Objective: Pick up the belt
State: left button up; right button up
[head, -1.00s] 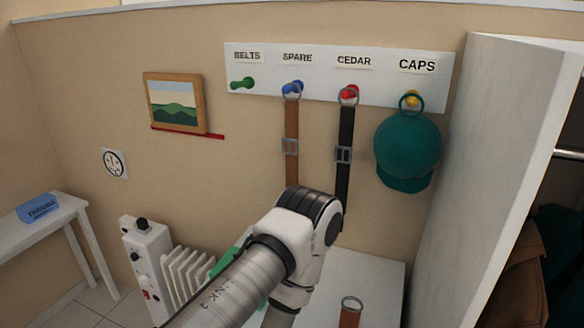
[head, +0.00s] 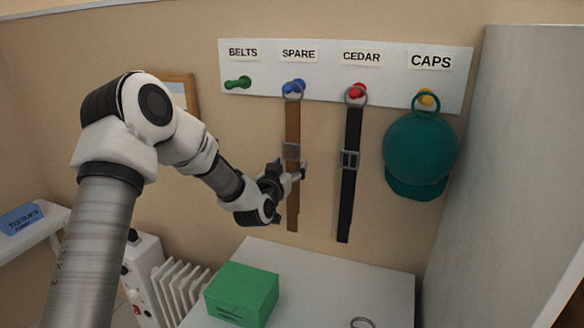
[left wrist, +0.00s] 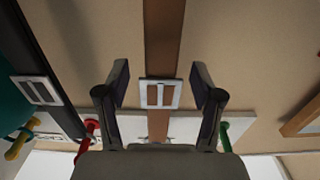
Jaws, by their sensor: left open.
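A brown belt (head: 292,125) with a square metal buckle hangs by a ring from the blue peg under SPARE. A black belt (head: 352,130) hangs from the red peg under CEDAR. My left gripper (head: 291,173) is open at the brown belt, near its buckle. In the left wrist view my left gripper (left wrist: 160,88) has its fingers on either side of the brown belt (left wrist: 164,35), with the buckle (left wrist: 160,93) between them. I cannot tell whether the fingers touch it. A metal ring (head: 362,323) shows at the bottom edge. My right gripper is out of view.
A green box (head: 242,293) stands on the white table (head: 325,280) below. The green peg (head: 238,83) under BELTS is empty. A teal cap (head: 421,155) hangs under CAPS. A white wardrobe panel (head: 500,180) stands at the right, a white radiator (head: 180,285) at the lower left.

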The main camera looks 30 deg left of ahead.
aim_at(291, 164)
pick_arm(q)
jog(key=x, duration=0.3)
jog(key=shift+w+a+p, duration=0.2)
jog(key=shift+w+p, duration=0.05)
jog(key=shift+p, duration=0.1)
jog(key=shift+s, duration=0.1)
jog(key=shift+c, duration=0.4)
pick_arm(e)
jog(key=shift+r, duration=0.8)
pick_arm(q)
jog(key=shift+d, duration=0.1)
grip_shut()
